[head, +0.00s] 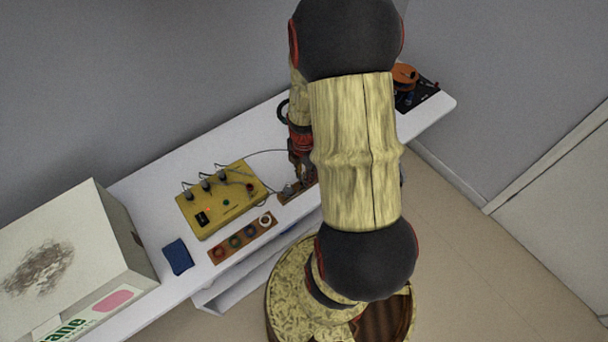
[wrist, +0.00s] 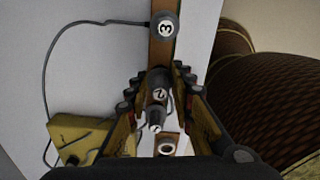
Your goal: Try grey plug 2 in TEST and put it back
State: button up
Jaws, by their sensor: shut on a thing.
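My gripper (wrist: 158,98) is shut on grey plug 2 (wrist: 158,82), a dark grey plug whose white label with a 2 faces the wrist camera. I cannot tell whether it sits in the brown rack (wrist: 163,52) or just above it. Grey plug 3 (wrist: 164,25) stands in that rack, with a dark cable running left. The yellow box (head: 218,203) stands on the white bench, with several grey plugs along its back edge and a lit orange lamp. In the head view my gripper (head: 300,174) is at the rack, partly hidden by my arm.
A brown strip with coloured rings (head: 242,238) lies in front of the yellow box. A blue block (head: 177,256) lies left of it. A large white carton (head: 75,255) fills the bench's left end. An orange-topped object (head: 403,76) stands at the far right end. Thin cables cross the bench.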

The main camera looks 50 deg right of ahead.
jog(key=shift+f+b, duration=0.35)
jog(key=shift+f, duration=0.25)
jog(key=o, duration=1.1)
jog(key=shift+r, duration=0.15)
jog(key=shift+r+p, duration=3.2)
jog(key=shift+r, duration=0.5)
